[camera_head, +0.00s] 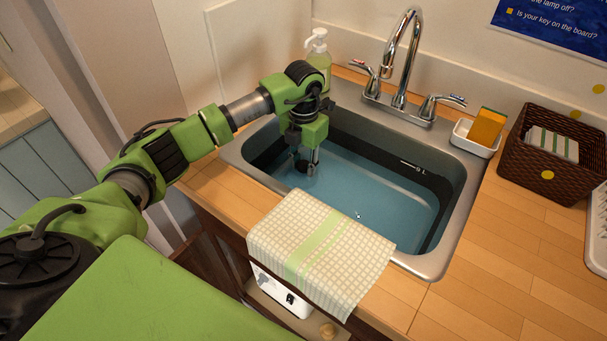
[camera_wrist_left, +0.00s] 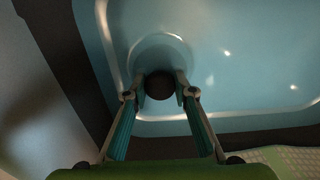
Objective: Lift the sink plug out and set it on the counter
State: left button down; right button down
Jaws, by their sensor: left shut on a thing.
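The sink (camera_head: 428,264) is a grey metal basin with blue water in it. My left gripper (camera_head: 306,165) reaches down into the basin's left end, near the water. In the left wrist view, the gripper (camera_wrist_left: 159,90) is shut on the round dark sink plug (camera_wrist_left: 159,84), with one finger on each side. A pale round recess lies just beyond the plug. In the head view the fingers and arm largely hide the plug. The wooden counter (camera_head: 500,250) surrounds the sink. My right gripper is not in view.
A faucet (camera_head: 400,65) stands behind the sink, with a soap bottle (camera_head: 318,55) near my arm. A checked towel (camera_head: 320,250) hangs over the front edge. A sponge (camera_head: 487,127) and brown basket (camera_head: 545,165) stand right. The counter right of the sink has free room.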

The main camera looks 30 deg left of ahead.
aim_at(304, 163)
pick_arm(q)
jog(key=shift+r+p, duration=0.35)
jog(key=shift+r, duration=0.3)
jog(key=shift+r, duration=0.1)
notch_tip(304, 163, up, 8)
jog(key=p, duration=0.5)
jog(key=shift+f, duration=0.25)
notch_tip(304, 163, up, 7)
jog(key=p, duration=0.5)
jog(key=shift+r, duration=0.2)
